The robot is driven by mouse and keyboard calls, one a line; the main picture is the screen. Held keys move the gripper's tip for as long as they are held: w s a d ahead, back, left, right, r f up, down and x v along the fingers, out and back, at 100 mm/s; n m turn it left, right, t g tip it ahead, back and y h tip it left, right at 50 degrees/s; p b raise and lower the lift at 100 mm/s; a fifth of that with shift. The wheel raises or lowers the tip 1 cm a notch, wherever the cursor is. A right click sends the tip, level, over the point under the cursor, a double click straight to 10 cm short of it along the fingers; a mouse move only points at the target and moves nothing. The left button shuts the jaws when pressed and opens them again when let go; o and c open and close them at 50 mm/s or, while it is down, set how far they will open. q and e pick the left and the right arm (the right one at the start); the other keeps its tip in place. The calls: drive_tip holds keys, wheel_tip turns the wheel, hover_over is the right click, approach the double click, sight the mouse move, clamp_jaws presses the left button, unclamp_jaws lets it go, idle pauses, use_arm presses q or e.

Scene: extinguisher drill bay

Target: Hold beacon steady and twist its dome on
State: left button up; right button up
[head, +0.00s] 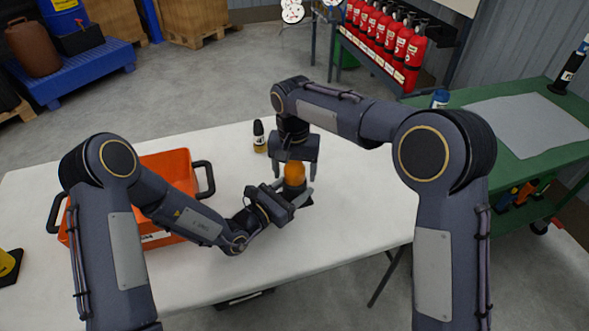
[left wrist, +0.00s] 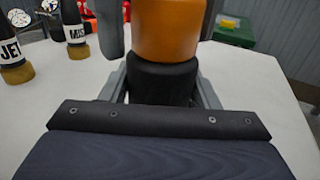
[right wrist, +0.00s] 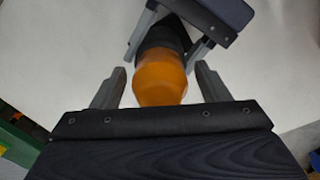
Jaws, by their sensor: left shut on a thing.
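The beacon has a black base (left wrist: 162,82) and an orange dome (head: 295,173), and stands upright on the white table. In the left wrist view the dome (left wrist: 165,30) rests on top of the base; whether it is threaded on cannot be told. My left gripper (head: 293,190) is shut on the black base from the side. My right gripper (head: 295,166) points down from above, its fingers on either side of the dome. In the right wrist view the dome (right wrist: 160,78) sits between these open fingers, with gaps on both sides.
An orange crate (head: 175,165) with black handles stands left on the white table (head: 370,190). In the left wrist view two labelled nozzles, JET (left wrist: 11,50) and MIST (left wrist: 75,32), stand at left. A green bench (head: 530,160) is at right.

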drive_tip(key=c, duration=1)
drive_tip(key=shift+o, duration=0.2)
drive_tip(key=shift+n, duration=0.3)
drive_tip(key=n, duration=0.3)
drive_tip(key=shift+n, duration=0.3)
drive_tip(key=n, duration=0.3)
drive_tip(key=shift+n, duration=0.3)
drive_tip(key=n, duration=0.3)
drive_tip(key=shift+d+n, duration=0.1)
drive_tip(key=shift+n, duration=2.1)
